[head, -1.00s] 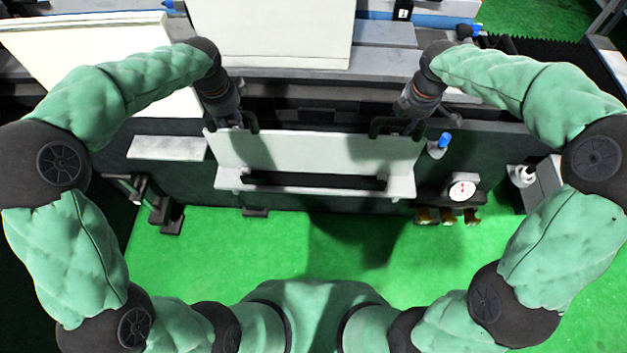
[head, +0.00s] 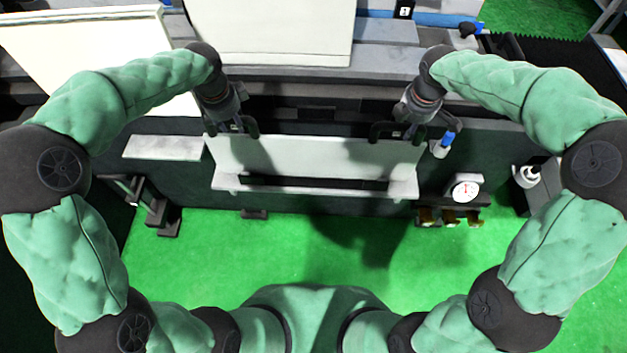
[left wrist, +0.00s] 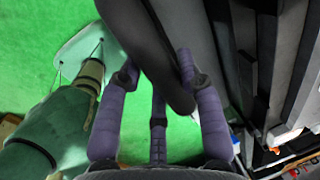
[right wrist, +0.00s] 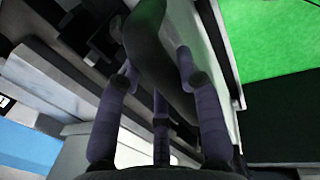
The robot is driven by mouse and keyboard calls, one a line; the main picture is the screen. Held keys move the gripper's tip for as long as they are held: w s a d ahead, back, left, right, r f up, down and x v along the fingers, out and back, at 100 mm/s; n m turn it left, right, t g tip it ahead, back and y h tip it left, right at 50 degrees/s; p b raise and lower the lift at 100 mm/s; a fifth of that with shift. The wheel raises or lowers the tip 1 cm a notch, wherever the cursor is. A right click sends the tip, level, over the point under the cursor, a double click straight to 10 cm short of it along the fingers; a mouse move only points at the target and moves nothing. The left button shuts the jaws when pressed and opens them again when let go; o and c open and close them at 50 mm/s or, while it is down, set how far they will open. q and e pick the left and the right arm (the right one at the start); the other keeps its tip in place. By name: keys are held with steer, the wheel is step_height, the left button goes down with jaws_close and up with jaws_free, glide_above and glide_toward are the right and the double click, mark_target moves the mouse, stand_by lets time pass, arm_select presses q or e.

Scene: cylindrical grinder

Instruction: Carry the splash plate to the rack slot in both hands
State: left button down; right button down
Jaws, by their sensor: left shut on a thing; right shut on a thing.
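The splash plate (head: 300,155) is a wide pale panel in the middle of the head view, held in front of the dark machine front. My left gripper (head: 231,128) is at its upper left corner and my right gripper (head: 397,131) at its upper right corner. Each is shut on a dark handle there; the wrist views show a dark bar between the left fingers (left wrist: 157,70) and the right fingers (right wrist: 157,68). A pale ledge with a long black slot (head: 315,183) shows along the plate's lower edge. I cannot tell whether the plate touches it.
A dial gauge (head: 466,189) and a blue-capped bottle (head: 443,146) are to the right. A pale shelf (head: 163,147) and dark brackets (head: 158,208) are to the left. Large pale panels (head: 270,30) stand behind. Green floor (head: 250,250) is open in front.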

arm_select(q)
steer(key=shift+w+f+b, duration=0.1)
steer(key=shift+f+b, duration=0.55)
steer(key=shift+b, duration=0.15)
arm_select(e)
steer(key=shift+w+f, duration=0.1)
steer(key=shift+f, duration=0.6)
arm_select(q)
steer(key=c, duration=0.8)
jaws_free()
arm_select(e)
steer(key=c, duration=0.8)
jaws_free()
steer(key=shift+s, duration=0.2)
arm_select(q)
steer(key=shift+f, duration=0.1)
arm_select(e)
steer(key=shift+w, duration=0.1)
